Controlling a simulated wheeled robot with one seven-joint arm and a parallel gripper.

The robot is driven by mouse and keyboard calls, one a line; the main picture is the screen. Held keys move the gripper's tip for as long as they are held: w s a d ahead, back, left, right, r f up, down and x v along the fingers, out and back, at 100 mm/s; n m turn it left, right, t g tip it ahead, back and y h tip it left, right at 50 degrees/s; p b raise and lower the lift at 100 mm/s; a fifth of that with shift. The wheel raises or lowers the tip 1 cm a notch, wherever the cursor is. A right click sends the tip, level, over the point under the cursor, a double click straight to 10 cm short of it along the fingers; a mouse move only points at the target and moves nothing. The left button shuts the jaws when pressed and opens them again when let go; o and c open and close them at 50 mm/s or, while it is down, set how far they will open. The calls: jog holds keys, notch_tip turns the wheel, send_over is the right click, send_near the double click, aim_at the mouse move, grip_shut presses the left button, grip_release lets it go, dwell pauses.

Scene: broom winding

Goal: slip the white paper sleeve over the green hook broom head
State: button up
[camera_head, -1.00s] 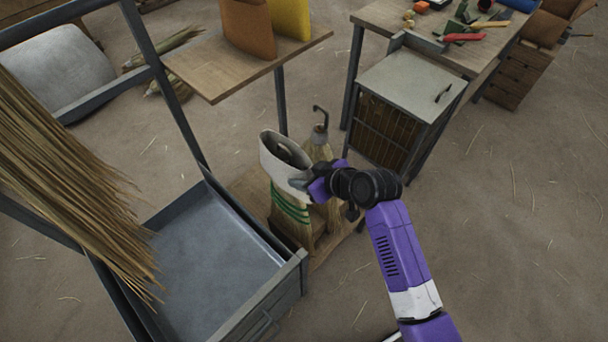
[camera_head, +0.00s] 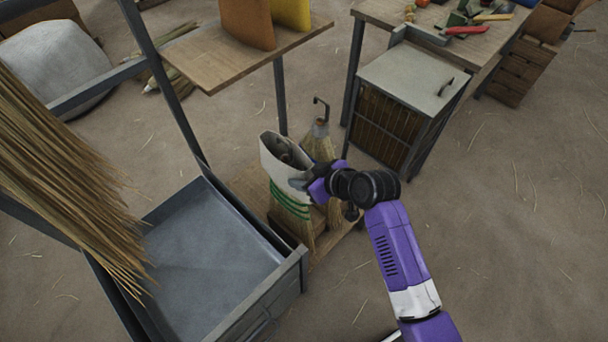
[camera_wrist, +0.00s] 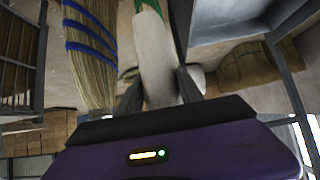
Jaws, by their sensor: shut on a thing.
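The white paper sleeve (camera_head: 276,160) stands upright with its open mouth up, left of my gripper in the head view. Below it a straw broom head with green bands (camera_head: 292,206) shows. Something darker shows inside the sleeve's mouth, but I cannot tell how far the sleeve surrounds the head. My gripper (camera_head: 308,184) is shut on the sleeve's right side. In the wrist view the sleeve (camera_wrist: 155,60) runs between my gripper's fingers (camera_wrist: 160,92), with a green strip at its far end. The green-banded broom's hook is not clearly visible.
A second broom (camera_head: 319,143) with a dark hook stands close behind; its blue bands (camera_wrist: 90,40) show in the wrist view. A wooden base (camera_head: 250,185) lies beneath. A grey metal tray (camera_head: 205,245) is at left, a cabinet (camera_head: 410,80) at right. The right floor is clear.

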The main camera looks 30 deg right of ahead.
jog(key=b, duration=0.7)
send_over(305, 215)
jog(key=shift+w+f, duration=0.15)
jog(key=shift+f, duration=2.3)
jog(key=shift+w+f, duration=0.1)
jog(key=shift+f, duration=2.3)
jog(key=shift+f, duration=0.1)
jog(key=shift+f+b, duration=4.15)
jog(key=shift+f, duration=1.15)
jog(key=shift+f+b, duration=0.6)
jog(key=shift+f, duration=0.2)
jog(key=o, duration=1.1)
jog(key=shift+o, duration=0.2)
jog(key=p+v, duration=0.1)
jog(key=v, duration=0.6)
jog(key=shift+s+r+p, duration=0.25)
jog(key=shift+s+p, duration=0.05)
